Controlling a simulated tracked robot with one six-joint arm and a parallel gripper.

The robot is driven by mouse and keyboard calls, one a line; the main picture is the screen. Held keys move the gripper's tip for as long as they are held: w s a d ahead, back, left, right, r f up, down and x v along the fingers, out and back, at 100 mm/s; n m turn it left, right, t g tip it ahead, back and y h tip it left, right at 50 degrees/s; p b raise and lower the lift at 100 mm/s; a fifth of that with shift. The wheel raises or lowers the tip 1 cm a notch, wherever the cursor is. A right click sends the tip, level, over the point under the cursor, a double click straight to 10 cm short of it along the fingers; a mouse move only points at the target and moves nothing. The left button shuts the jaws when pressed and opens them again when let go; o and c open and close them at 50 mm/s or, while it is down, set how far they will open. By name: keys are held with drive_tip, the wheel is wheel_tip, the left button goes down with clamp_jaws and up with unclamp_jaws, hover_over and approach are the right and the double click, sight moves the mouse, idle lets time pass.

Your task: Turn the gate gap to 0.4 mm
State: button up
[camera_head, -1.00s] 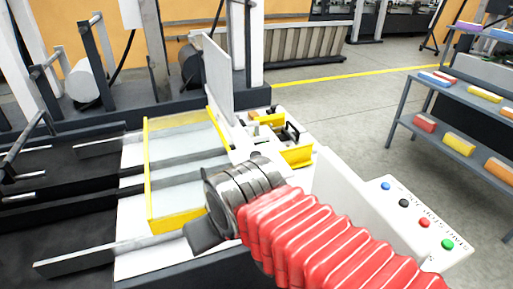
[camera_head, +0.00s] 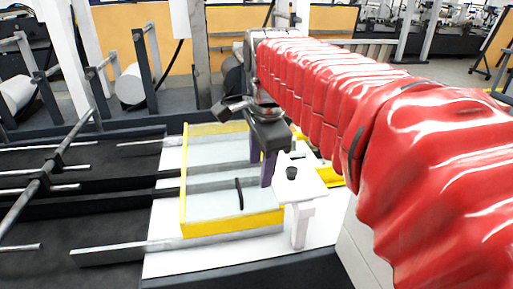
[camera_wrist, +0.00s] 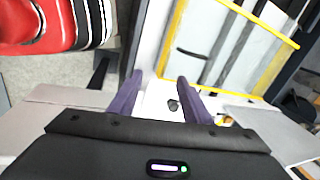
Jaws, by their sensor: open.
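A small black knob (camera_head: 292,172) sits on top of a white bracket (camera_head: 300,190) beside the yellow-framed bed. The knob also shows in the wrist view (camera_wrist: 173,104), between the two purple fingers in the picture. My gripper (camera_head: 262,172) points down just left of the knob in the head view. It is open and its dark purple fingers are empty. I cannot tell how far the fingertips are from the knob in depth. No gap scale or reading can be made out.
The yellow-framed glass guard (camera_head: 232,222) lies left of the bracket, with a dark handle (camera_head: 239,193) on it. Metal bars and dark belts run further left. My red-sleeved arm covers much of the right side. Rollers stand behind.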

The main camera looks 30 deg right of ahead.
drive_tip(key=w+d+r+m+g, duration=0.1)
drive_tip(key=w+d+r+m, duration=0.2)
drive_tip(key=w+d+m, duration=0.45)
drive_tip(key=m+g, duration=0.2)
drive_tip(key=m, duration=1)
hover_over(292, 168)
drive_tip(key=shift+d+r+y, duration=0.1)
drive_tip(key=shift+r+y, duration=0.2)
drive_tip(key=shift+r, duration=0.1)
drive_tip(key=shift+f, duration=0.15)
wheel_tip(292, 168, down, 14)
drive_tip(key=shift+r, duration=0.25)
